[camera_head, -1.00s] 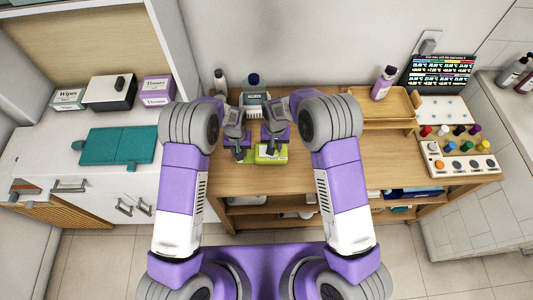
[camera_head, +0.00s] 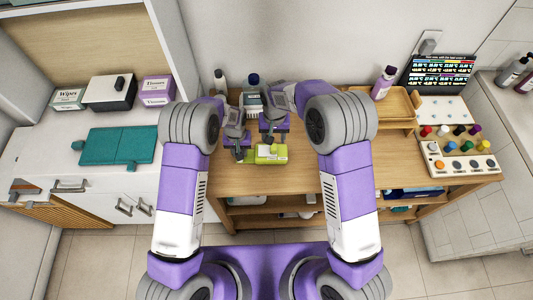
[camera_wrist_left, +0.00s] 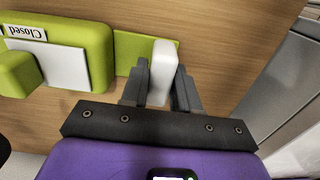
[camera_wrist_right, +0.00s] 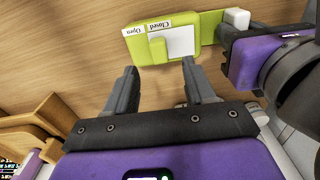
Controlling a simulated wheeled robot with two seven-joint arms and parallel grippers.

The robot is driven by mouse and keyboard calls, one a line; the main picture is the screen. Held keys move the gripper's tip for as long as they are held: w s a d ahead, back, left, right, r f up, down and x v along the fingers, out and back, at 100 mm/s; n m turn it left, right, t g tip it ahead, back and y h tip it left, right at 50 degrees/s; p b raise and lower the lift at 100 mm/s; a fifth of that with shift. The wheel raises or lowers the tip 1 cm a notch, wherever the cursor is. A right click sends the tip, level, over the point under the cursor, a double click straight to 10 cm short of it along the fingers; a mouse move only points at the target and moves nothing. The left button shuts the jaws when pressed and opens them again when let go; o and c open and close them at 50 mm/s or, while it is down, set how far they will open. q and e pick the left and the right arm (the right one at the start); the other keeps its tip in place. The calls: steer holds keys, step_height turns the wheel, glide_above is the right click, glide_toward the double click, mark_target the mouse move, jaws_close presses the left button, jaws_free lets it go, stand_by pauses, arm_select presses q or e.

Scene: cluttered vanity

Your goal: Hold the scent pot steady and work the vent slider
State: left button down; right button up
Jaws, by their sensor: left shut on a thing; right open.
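The scent pot is a lime-green block (camera_head: 270,154) on the wooden vanity; it also shows in the left wrist view (camera_wrist_left: 97,45) and the right wrist view (camera_wrist_right: 208,32). A white block (camera_wrist_left: 162,62) stands on its thin green side tab. My left gripper (camera_wrist_left: 160,75) is shut on that white block.
A grey box (camera_head: 252,103) and bottles stand behind my grippers. A wooden tray (camera_head: 388,104) with a purple bottle (camera_head: 383,83) is to the right, beside a panel of coloured knobs (camera_head: 458,146). The vanity top right of the pot is partly clear.

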mark_target(273, 147)
step_height(273, 147, up, 8)
steer(key=shift+r, duration=0.25)
stand_by(0.4)
arm_select(q)
steer(key=c, duration=0.8)
jaws_free()
steer(key=shift+o, duration=0.2)
